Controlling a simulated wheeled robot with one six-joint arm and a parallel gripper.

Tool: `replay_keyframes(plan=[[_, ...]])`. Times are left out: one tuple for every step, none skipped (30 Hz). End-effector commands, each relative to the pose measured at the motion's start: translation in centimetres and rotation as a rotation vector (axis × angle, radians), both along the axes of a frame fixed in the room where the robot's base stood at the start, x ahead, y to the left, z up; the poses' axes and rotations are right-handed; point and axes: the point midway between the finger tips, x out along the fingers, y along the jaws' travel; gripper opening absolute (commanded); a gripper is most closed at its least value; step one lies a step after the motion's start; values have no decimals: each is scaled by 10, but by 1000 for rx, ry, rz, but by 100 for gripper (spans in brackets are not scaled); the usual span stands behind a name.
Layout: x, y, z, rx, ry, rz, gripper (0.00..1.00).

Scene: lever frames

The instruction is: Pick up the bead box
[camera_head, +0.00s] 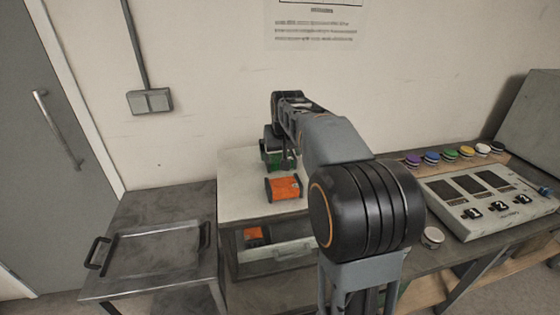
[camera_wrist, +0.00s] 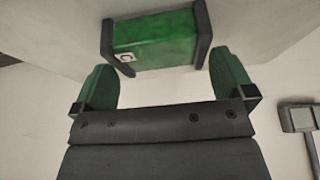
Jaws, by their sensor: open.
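A green box (camera_wrist: 155,42) with black end pieces and a small pale label lies ahead of my gripper (camera_wrist: 163,84) in the wrist view. The gripper's green fingers are spread apart, with nothing between them. The box is just beyond the fingertips. In the head view my gripper (camera_head: 272,152) is over the back of the white-topped stand, and it and my arm partly hide the green box. An orange box (camera_head: 284,188) with dark ends sits on the stand in front of it. No readable label shows which one is the bead box.
The white stand top (camera_head: 240,205) is partly clear. Another orange item (camera_head: 254,234) shows below it. A low grey table with a handled tray (camera_head: 155,255) stands at left. At right a bench holds a control panel (camera_head: 485,205) and several coloured buttons (camera_head: 449,155). A wall is close behind.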

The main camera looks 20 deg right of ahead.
Motion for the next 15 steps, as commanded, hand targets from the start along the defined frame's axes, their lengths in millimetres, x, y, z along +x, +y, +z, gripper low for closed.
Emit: replay_keyframes(plan=[[2, 0, -7, 1, 4, 0, 100], [4, 0, -10, 0, 3, 1, 100], [5, -1, -13, 0, 3, 1, 100], [6, -1, -15, 0, 2, 1, 100], [7, -1, -17, 0, 2, 1, 100], [7, -1, -18, 0, 1, 1, 100], [8, -1, -19, 0, 0, 1, 100], [8, -1, -20, 0, 0, 1, 100], [8, -1, -20, 0, 0, 1, 100], [8, -1, -20, 0, 0, 1, 100], [8, -1, -20, 0, 0, 1, 100], [8, -1, -20, 0, 0, 1, 100], [8, -1, -20, 0, 0, 1, 100], [8, -1, -20, 0, 0, 1, 100], [8, -1, -20, 0, 0, 1, 98]])
